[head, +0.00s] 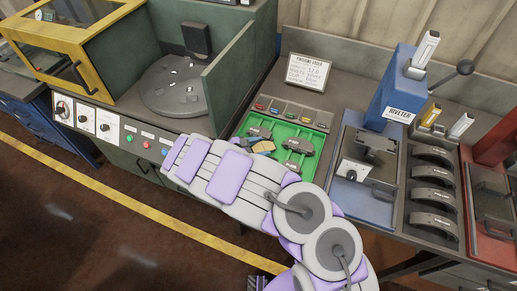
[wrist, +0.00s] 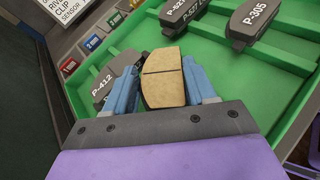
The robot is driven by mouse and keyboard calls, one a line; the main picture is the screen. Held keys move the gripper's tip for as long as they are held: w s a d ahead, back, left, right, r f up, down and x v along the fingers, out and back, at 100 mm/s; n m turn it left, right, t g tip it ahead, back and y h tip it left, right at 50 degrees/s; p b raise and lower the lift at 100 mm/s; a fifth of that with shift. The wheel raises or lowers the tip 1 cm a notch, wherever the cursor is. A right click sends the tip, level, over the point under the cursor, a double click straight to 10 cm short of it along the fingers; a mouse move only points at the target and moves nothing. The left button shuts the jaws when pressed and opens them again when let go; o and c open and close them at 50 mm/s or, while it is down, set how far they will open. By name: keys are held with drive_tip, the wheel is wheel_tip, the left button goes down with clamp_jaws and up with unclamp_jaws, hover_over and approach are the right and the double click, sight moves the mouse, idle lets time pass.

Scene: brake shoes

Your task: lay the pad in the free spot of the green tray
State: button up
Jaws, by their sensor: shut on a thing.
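The pad (wrist: 163,78), tan with a dark groove across it, is held between the two blue fingers of my gripper (wrist: 163,85) in the wrist view. In the head view the pad (head: 264,147) shows over the green tray (head: 245,127), beyond my arm. Whether it touches the tray floor I cannot tell. Dark grey pads lie in the tray: one marked P-412 (wrist: 116,82) just left of my gripper, one marked P-305 (wrist: 255,22) at the upper right, and another (wrist: 183,14) at the top. Bare green floor shows right of the gripper.
Small coloured bins (head: 288,113) line the tray's back edge, with a white sign (head: 305,72) behind. A blue riveter (head: 392,95) and stacked brake shoes (head: 433,178) stand to the right. A green-walled machine with a round turntable (head: 180,85) stands left.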

drive_tip(key=shift+f, duration=0.2)
drive_tip(key=shift+f, duration=0.15)
drive_tip(key=o, duration=1.4)
drive_tip(key=p+v, duration=0.1)
drive_tip(key=v, duration=0.4)
drive_tip(key=p+v, duration=0.1)
drive_tip(key=v, duration=0.5)
drive_tip(key=p+v, duration=0.2)
drive_tip(key=v, duration=0.4)
drive_tip(key=shift+w+a+r, duration=0.25)
drive_tip(key=shift+r, duration=0.15)
